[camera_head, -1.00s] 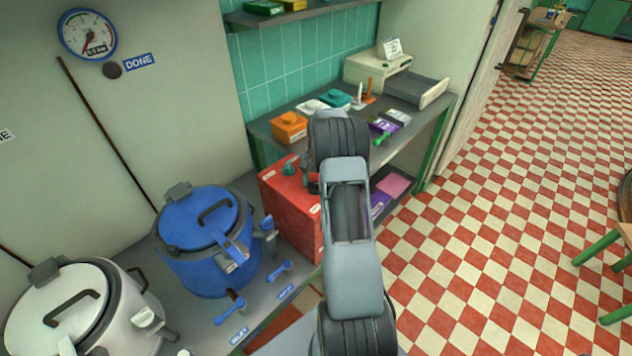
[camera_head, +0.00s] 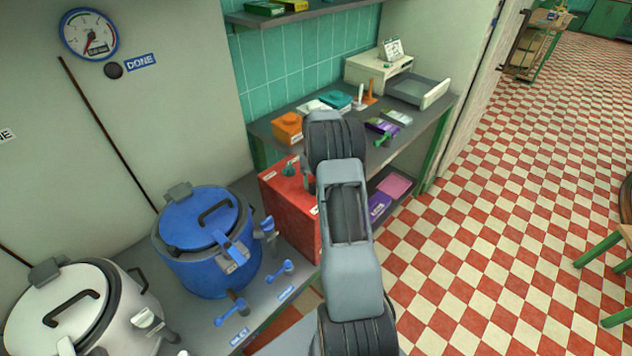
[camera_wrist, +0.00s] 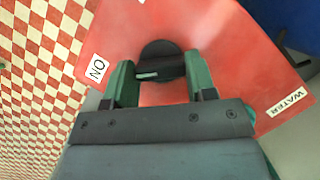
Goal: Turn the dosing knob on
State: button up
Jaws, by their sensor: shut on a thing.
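The dosing knob (camera_wrist: 158,60) is a round black knob with a pale pointer mark, on the face of a red box (camera_wrist: 215,35). The box also shows in the head view (camera_head: 292,212), beside the blue kettle. In the wrist view my gripper (camera_wrist: 162,76) has one green finger on each side of the knob and is shut on it. The pale mark points left toward the finger and a white label (camera_wrist: 97,70) that reads "NO", or "ON" upside down. A "WATER" label (camera_wrist: 287,102) is at the box's right edge. In the head view my arm hides part of the box.
Behind is a bench with an orange block (camera_head: 287,127) and other small items. A gauge (camera_head: 88,36) hangs on the wall. Checkered floor lies open at right.

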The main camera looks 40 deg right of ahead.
jog(key=o, duration=0.9)
jog(key=shift+o, duration=0.2)
jog(key=v, duration=1.3)
jog(key=shift+r, duration=0.4)
jog(key=shift+w, duration=0.1)
